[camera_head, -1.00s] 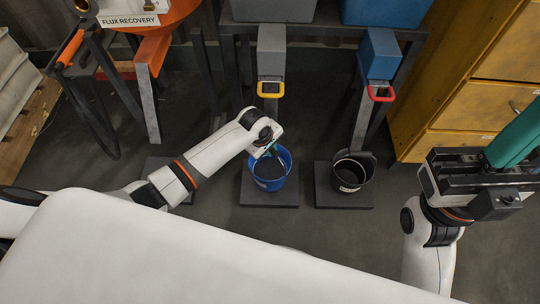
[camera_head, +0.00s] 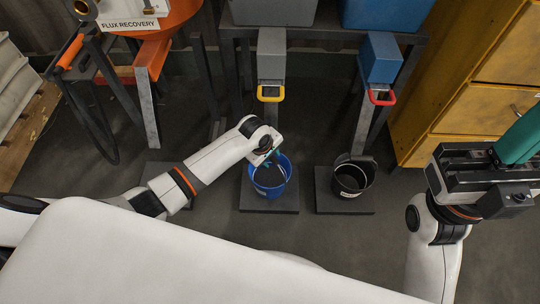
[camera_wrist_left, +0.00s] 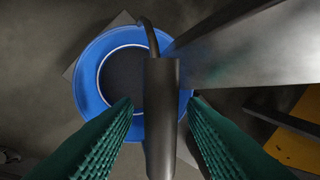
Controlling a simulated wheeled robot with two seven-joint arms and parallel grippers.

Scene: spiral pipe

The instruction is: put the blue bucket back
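The blue bucket (camera_head: 269,178) stands upright on a dark square plate (camera_head: 270,206) on the floor; its inside is dark. My left gripper (camera_head: 272,158) is over the bucket, pointing down at it. In the left wrist view the bucket (camera_wrist_left: 91,78) is below, and its dark handle grip (camera_wrist_left: 162,110) lies between my two green ridged fingers. A gap shows on each side of the grip, so the left gripper (camera_wrist_left: 162,103) is open around it. My right gripper (camera_head: 518,142) is at the right edge, away from the bucket; its fingertips are not clear.
A black bucket (camera_head: 350,178) stands on another plate to the right. Chutes with a yellow-handled end (camera_head: 270,93) and a red-handled end (camera_head: 381,96) hang above the buckets. Yellow drawers (camera_head: 470,85) stand at right, an orange hopper frame (camera_head: 150,60) at left.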

